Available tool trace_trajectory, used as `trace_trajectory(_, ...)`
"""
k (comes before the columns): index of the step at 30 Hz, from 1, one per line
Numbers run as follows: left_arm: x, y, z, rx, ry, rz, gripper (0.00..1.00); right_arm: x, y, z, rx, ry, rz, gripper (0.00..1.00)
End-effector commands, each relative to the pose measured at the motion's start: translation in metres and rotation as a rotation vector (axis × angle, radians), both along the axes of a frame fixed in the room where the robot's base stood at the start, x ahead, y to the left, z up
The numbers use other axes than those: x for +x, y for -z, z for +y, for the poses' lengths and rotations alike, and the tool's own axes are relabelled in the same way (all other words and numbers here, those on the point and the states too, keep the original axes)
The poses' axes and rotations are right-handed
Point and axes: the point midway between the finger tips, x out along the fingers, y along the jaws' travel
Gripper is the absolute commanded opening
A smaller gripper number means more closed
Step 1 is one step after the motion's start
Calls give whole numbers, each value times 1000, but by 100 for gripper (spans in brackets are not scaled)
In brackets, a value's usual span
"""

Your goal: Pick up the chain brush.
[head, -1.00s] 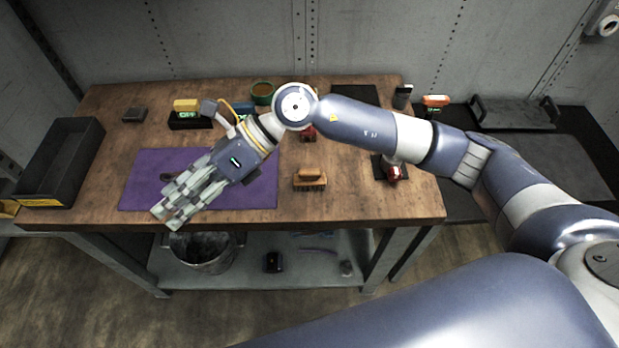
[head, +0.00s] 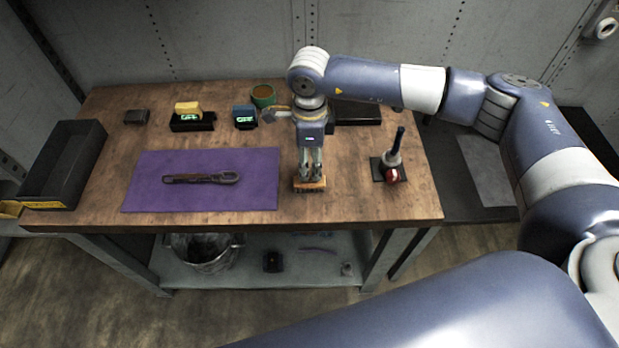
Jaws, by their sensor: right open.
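The chain brush, a small brush with a tan wooden back (head: 310,186), sits on the workbench just right of the purple mat. My right gripper (head: 311,176) points straight down over it. Its fingers are open, with the tips at the brush's back and covering part of it. Whether the fingers touch the brush I cannot tell. The bristles are mostly hidden from this angle. My left gripper is not in view.
On the purple mat (head: 145,190) lies a dark tool (head: 190,179). A black bin (head: 65,165) is at the left. Yellow (head: 187,108) and blue (head: 245,113) items and a green-rimmed pot (head: 263,96) stand behind.

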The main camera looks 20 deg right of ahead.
Motion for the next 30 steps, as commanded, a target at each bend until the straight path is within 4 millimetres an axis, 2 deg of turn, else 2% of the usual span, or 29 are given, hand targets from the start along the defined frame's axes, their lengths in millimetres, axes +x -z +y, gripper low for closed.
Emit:
trace_trajectory(5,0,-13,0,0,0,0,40,-1,12,0,0,1,4,45)
trace_trajectory(9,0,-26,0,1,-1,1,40,-1,31,0,0,1,4,45)
trace_trajectory(13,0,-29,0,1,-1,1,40,0,48,0,1,0,3,45)
trace_trajectory(21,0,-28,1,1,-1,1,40,0,54,0,1,1,1,45)
trace_trajectory(22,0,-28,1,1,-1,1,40,0,54,0,1,0,1,43)
trace_trajectory(27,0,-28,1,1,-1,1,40,0,54,0,1,1,1,4)
trace_trajectory(28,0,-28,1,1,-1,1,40,0,54,0,1,1,1,0)
trace_trajectory(30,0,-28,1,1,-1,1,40,0,54,0,1,1,1,0)
